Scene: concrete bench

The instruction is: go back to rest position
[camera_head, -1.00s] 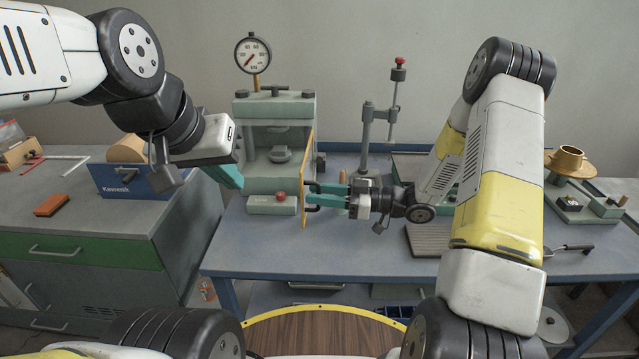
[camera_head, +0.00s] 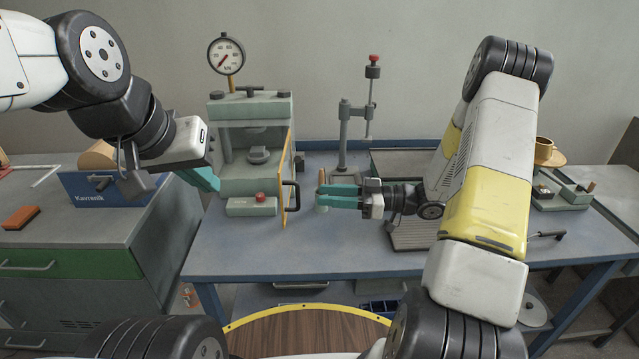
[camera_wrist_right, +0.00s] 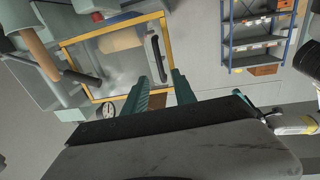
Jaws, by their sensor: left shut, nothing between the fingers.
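The press (camera_head: 248,150) stands at the back left of the blue bench. Its yellow-framed clear door (camera_head: 286,180) is swung out, seen nearly edge-on, with a black handle (camera_head: 293,196). My right gripper (camera_head: 322,196) is to the right of the handle, apart from it, with two teal fingers spread and nothing between them. The right wrist view shows the fingers (camera_wrist_right: 158,84) with a gap, beside the door frame (camera_wrist_right: 110,28) and handle (camera_wrist_right: 155,58). My left gripper (camera_head: 213,184) is shut and empty, in front of the press's left side; its fingertips are partly hard to see.
A gauge (camera_head: 226,56) tops the press and a grey post stand (camera_head: 344,140) stands to its right. A cup on a saucer (camera_head: 545,152) is at the far right. A blue Kavrenik box (camera_head: 95,188) sits on the left cabinet. Bench front (camera_head: 290,258) is clear.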

